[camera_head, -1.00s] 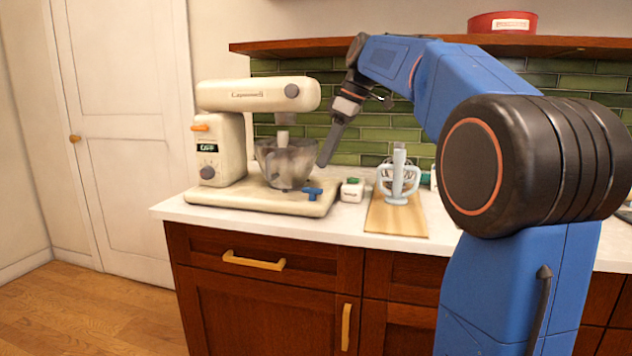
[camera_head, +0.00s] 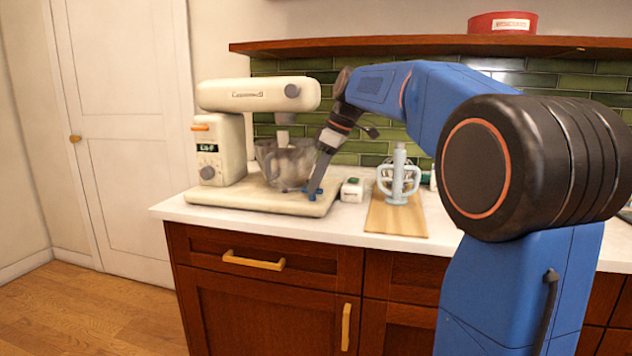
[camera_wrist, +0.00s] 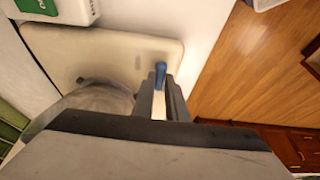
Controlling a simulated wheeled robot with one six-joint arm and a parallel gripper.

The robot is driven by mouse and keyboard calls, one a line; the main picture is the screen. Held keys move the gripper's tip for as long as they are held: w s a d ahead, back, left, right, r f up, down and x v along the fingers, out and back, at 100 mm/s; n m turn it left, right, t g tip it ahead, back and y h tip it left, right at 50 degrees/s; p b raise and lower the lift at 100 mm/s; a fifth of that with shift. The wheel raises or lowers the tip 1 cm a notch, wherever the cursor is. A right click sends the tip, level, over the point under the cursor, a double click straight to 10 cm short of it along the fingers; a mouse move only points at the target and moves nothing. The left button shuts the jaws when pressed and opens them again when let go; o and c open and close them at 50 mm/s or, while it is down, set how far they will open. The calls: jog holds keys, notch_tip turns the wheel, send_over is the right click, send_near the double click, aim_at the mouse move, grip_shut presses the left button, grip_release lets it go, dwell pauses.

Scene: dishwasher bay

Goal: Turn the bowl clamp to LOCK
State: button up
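The blue bowl clamp (camera_head: 311,193) is a small lever on the front right of the cream mixer's base (camera_head: 262,205), beside the grey bowl (camera_head: 284,165). My gripper (camera_head: 312,191) points down at the clamp and partly covers it. In the wrist view the clamp's blue handle (camera_wrist: 160,76) stands at the fingertips, in line with the narrow gap between the two fingers (camera_wrist: 165,96). A light strip shows in that gap, so the fingers are apart. I cannot tell whether they touch the handle. No LOCK mark is readable.
A small white box with a green top (camera_head: 352,190) stands right of the mixer base. The mixer head (camera_head: 258,95) overhangs the bowl. The counter's front edge is close to the base.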

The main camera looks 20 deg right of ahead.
grip_shut()
jog(key=m, duration=0.2)
jog(key=m+t+h, duration=0.1)
jog(key=m, duration=0.1)
jog(key=shift+s+a, duration=0.15)
jog(key=shift+a, duration=0.05)
jog(key=m+h, duration=0.1)
jog(key=m, duration=0.1)
jog(key=m+h, duration=0.1)
jog(key=m, duration=0.2)
jog(key=shift+a+t, duration=0.2)
jog(key=shift+t, duration=0.2)
jog(key=m+h, duration=0.1)
jog(key=m, duration=0.3)
jog(key=shift+a+m+h, duration=0.2)
jog(key=shift+m+h, duration=0.1)
jog(key=shift+h, duration=0.1)
jog(key=shift+a+m+g+h, duration=0.1)
jog(key=shift+m+g+h, duration=0.25)
jog(key=shift+m, duration=0.7)
jog(key=shift+m+g+h, duration=0.25)
jog(key=shift+m+h, duration=0.1)
jog(key=shift+m, duration=0.7)
